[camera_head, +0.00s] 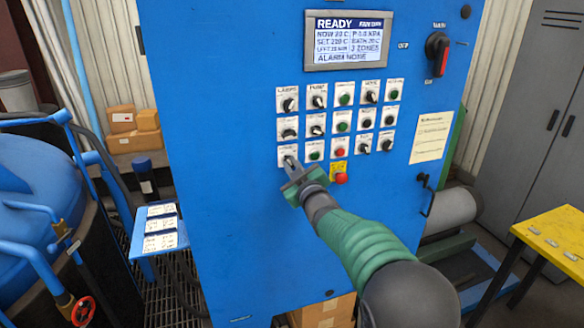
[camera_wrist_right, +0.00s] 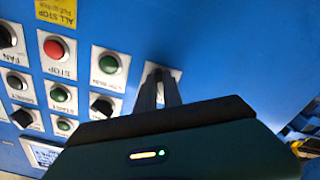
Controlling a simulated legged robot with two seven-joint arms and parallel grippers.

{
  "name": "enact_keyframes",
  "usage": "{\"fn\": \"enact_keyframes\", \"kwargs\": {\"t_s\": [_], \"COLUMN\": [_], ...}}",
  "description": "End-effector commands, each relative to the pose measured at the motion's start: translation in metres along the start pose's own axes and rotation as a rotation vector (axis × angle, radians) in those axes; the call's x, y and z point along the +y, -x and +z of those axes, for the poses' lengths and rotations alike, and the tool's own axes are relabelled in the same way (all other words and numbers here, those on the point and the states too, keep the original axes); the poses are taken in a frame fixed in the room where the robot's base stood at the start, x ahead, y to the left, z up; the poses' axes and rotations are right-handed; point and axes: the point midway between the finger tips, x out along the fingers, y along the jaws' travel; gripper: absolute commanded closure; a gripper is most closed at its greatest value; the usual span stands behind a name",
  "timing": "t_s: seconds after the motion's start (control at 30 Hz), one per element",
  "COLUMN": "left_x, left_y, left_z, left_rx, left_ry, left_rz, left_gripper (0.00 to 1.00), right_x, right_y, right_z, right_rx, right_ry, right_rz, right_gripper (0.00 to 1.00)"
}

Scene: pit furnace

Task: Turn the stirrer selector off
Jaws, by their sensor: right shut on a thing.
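The blue control cabinet (camera_head: 230,200) carries a grid of switches and buttons on white plates. My right gripper (camera_head: 290,163) reaches up to the bottom-left plate and is shut on its selector knob, which I take for the stirrer selector (camera_head: 284,152). In the right wrist view my gripper's two fingers (camera_wrist_right: 160,90) meet in front of that selector's white plate (camera_wrist_right: 151,68). The fingers hide most of the knob, so its pointing direction cannot be told, and the plate's label is not readable. My left gripper is not in view.
A green button (camera_wrist_right: 109,64) and a red stop button (camera_wrist_right: 54,49) sit beside the held selector. The red all-stop button (camera_head: 340,178) is to the lower right. A display (camera_head: 348,42) reads READY. A yellow table (camera_head: 555,235) stands right.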

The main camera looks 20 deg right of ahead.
Motion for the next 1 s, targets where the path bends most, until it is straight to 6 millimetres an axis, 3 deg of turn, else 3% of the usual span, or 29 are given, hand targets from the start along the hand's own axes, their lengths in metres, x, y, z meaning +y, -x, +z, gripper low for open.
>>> {"fn": "enact_keyframes", "kwargs": {"t_s": [0.07, 0.1, 0.27, 0.63, 0.77, 1.0], "left_x": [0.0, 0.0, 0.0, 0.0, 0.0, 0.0], "left_y": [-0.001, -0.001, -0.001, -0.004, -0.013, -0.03], "left_z": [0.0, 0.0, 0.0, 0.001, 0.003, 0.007], "left_rx": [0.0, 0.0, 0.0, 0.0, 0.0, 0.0], "left_ry": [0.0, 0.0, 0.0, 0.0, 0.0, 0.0], "left_rz": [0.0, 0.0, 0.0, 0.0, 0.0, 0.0], "left_gripper": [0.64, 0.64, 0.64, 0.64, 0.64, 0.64], "right_x": [-0.005, -0.005, -0.003, -0.001, -0.002, -0.003], "right_y": [0.0, 0.0, 0.001, 0.009, 0.034, 0.106], "right_z": [0.008, 0.008, 0.006, 0.002, 0.004, 0.004], "right_rx": [-0.017, -0.017, -0.012, -0.004, -0.004, -0.004], "right_ry": [0.002, 0.002, 0.001, 0.0, -0.002, -0.001], "right_rz": [-0.009, -0.009, -0.006, -0.001, -0.001, -0.002], "right_gripper": [1.0, 0.86, 0.67, 0.67, 0.67, 0.67]}}
